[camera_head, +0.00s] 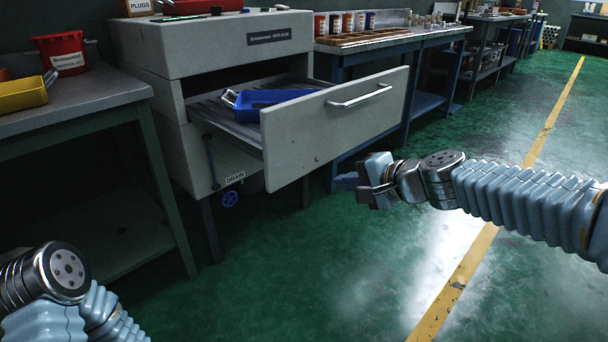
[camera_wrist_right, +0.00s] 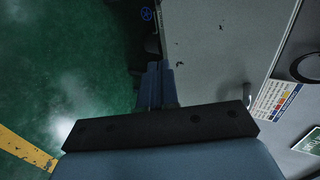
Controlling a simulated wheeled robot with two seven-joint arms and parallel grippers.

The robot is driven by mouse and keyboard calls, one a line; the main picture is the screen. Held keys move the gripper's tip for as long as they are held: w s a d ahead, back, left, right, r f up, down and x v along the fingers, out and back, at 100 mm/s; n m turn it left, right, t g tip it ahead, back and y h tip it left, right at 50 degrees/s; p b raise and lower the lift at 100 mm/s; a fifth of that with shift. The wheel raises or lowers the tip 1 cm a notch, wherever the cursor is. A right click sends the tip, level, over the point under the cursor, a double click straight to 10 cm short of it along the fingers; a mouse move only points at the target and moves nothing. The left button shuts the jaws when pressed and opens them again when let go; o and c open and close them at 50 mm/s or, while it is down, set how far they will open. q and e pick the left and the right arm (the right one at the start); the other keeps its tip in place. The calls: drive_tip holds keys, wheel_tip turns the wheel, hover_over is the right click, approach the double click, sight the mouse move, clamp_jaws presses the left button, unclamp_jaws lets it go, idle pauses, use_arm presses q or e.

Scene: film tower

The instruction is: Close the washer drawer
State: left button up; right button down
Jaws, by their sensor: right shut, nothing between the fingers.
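The washer drawer (camera_head: 310,132) is pulled out of the grey washer cabinet (camera_head: 215,50). Its wide grey front panel stands well forward of the cabinet, with a silver bar handle (camera_head: 360,97) near the top. A blue scoop-like item (camera_head: 262,99) lies inside the drawer. My right gripper (camera_head: 345,182) is shut and empty, just in front of and below the right part of the drawer front. In the right wrist view the shut fingers (camera_wrist_right: 157,85) point along the grey drawer front (camera_wrist_right: 210,45); contact cannot be told. My left gripper is out of the head view; only arm links show.
A workbench (camera_head: 75,95) with a yellow bin (camera_head: 24,95) and a red bucket (camera_head: 61,52) stands left of the washer. A blue-framed bench (camera_head: 400,42) stands behind right. A blue valve wheel (camera_head: 230,199) hangs under the cabinet. The green floor in front is clear.

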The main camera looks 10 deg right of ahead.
drive_tip(key=t+y, duration=0.1)
approach(293, 147)
drive_tip(key=shift+y, duration=0.3)
drive_tip(key=x, duration=0.6)
drive_tip(key=shift+s+d+f, duration=0.1)
drive_tip(key=shift+f, duration=0.1)
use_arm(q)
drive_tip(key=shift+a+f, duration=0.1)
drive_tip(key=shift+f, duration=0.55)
use_arm(e)
drive_tip(key=shift+w, duration=0.25)
drive_tip(key=shift+w+a, duration=0.1)
drive_tip(key=shift+a, duration=0.15)
